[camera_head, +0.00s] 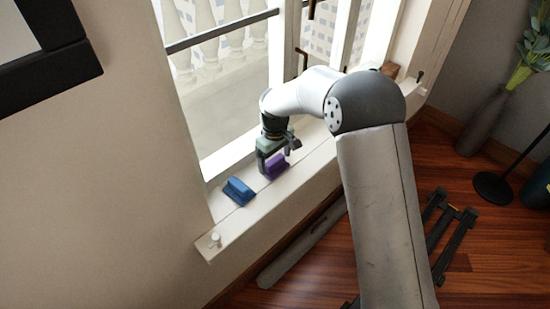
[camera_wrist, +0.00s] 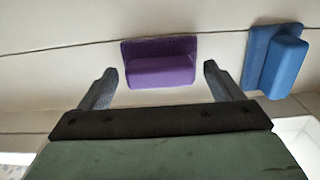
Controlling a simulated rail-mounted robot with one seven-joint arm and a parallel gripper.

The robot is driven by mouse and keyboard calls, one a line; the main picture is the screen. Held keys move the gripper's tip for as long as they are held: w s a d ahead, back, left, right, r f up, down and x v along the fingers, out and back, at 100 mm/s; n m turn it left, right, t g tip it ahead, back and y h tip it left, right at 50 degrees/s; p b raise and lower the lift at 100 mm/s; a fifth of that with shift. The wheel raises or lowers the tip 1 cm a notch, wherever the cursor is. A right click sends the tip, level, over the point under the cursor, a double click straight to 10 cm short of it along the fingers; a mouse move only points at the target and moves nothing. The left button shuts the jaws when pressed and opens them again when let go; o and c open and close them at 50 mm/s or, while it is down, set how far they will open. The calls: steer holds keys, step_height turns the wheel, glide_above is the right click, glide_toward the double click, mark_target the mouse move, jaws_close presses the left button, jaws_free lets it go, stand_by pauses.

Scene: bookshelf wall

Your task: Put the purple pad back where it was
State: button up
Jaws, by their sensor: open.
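The purple pad (camera_head: 277,165) lies on the white window sill (camera_head: 240,226). In the wrist view the purple pad (camera_wrist: 160,63) sits ahead of and between my two fingers, with a visible gap on each side. My gripper (camera_head: 275,160) is over the sill, pointing down at the pad, and is open and empty. In the wrist view my gripper (camera_wrist: 157,84) has its two grey fingers spread wider than the pad. In the head view a finger partly hides the pad.
A blue pad (camera_head: 238,191) lies on the sill to the left of the purple one; it also shows in the wrist view (camera_wrist: 275,60). A small white knob (camera_head: 214,239) is at the sill's left end. A brown object (camera_head: 390,69) stands at its far end. The window frame borders the sill.

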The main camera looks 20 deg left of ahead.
mark_target(275, 160)
step_height(275, 160, up, 12)
steer(key=p, duration=0.1)
steer(key=s+d+r+m, duration=0.2)
steer(key=s+d+r, duration=0.15)
steer(key=d, duration=0.55)
steer(key=s+d+r+m, duration=0.2)
steer(key=s+d+m, duration=0.15)
steer(key=d, duration=0.55)
steer(key=s+d+f+m, duration=0.1)
steer(key=s+d+m, duration=0.2)
steer(key=s+d, duration=0.4)
steer(key=s+d+f+m, duration=0.1)
steer(key=s+d+m, duration=0.2)
steer(key=s+d, duration=0.4)
steer(key=s, duration=0.6)
steer(key=shift+s+d+f, duration=0.2)
steer(key=shift+d+f, duration=0.05)
steer(key=shift+f, duration=0.1)
